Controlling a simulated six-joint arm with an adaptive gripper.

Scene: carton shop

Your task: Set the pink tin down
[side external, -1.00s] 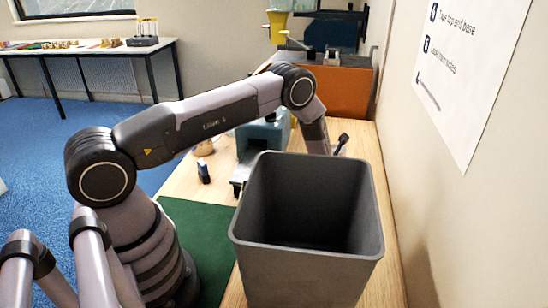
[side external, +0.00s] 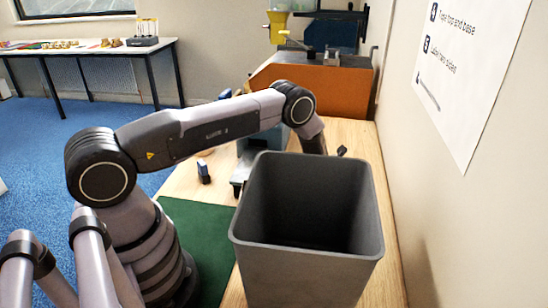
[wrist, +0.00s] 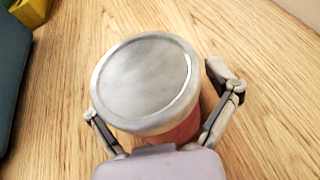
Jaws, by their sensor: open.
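The pink tin (wrist: 185,131) stands on the wooden table in the wrist view, its round silver lid (wrist: 145,82) facing the camera. Only a little of its pink side shows below the lid. My gripper (wrist: 157,98) is open, with one finger on each side of the tin. A gap shows between the right finger and the tin; the left finger is close to the lid's edge, and I cannot tell whether it touches. In the side view the tin is hidden, and only a dark bit of my gripper (side external: 342,151) shows behind the bin.
A tall grey open bin (side external: 310,275) stands at the near side of the wooden bench (side external: 365,136). A blue-grey machine (side external: 262,136) is behind it to the left. An orange unit (side external: 325,90) stands at the back. The wood right of the tin is clear in the wrist view.

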